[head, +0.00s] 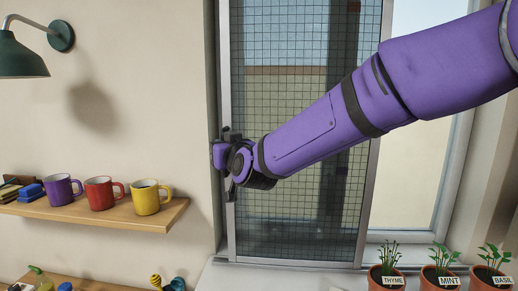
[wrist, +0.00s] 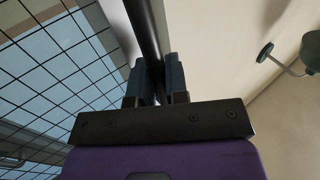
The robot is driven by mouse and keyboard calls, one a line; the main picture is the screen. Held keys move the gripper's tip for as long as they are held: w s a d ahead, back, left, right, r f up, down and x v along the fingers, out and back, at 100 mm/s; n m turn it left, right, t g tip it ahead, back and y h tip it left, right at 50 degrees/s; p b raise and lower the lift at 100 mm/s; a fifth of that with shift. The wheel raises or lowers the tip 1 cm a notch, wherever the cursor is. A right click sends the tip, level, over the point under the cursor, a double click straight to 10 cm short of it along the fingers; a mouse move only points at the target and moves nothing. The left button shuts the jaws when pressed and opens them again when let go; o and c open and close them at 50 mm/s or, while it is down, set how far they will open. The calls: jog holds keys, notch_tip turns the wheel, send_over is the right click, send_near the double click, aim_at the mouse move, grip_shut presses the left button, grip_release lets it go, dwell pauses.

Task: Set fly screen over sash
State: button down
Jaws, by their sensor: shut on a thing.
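The fly screen (head: 290,115) is a tall dark mesh panel in a grey frame. It stands upright across the left part of the window, and its mesh also shows at the left of the wrist view (wrist: 60,65). My gripper (head: 228,160) is shut on the left upright of the screen's frame, at about mid-height in the head view. In the wrist view the dark frame bar runs between the two fingers (wrist: 159,82). The window sash (head: 452,165) has a pale frame and shows to the right of the screen. My purple arm hides part of the screen and sash.
A wooden shelf (head: 110,220) with purple, red and yellow mugs is on the wall at left. Pots of thyme (head: 386,279), mint (head: 440,278) and basil (head: 492,278) stand on the sill (head: 290,278) at right. A green lamp (head: 22,58) hangs upper left.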

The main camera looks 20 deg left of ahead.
jog(key=a, duration=0.1)
jog(key=s+a, duration=0.1)
jog(key=a, duration=0.3)
jog(key=shift+s+a+r, duration=0.1)
jog(key=shift+s, duration=0.25)
jog(key=c, duration=1.1)
grip_release()
jog(key=shift+a, duration=0.2)
jog(key=shift+c, duration=0.2)
jog(key=v, duration=1.1)
jog(key=shift+w, duration=0.15)
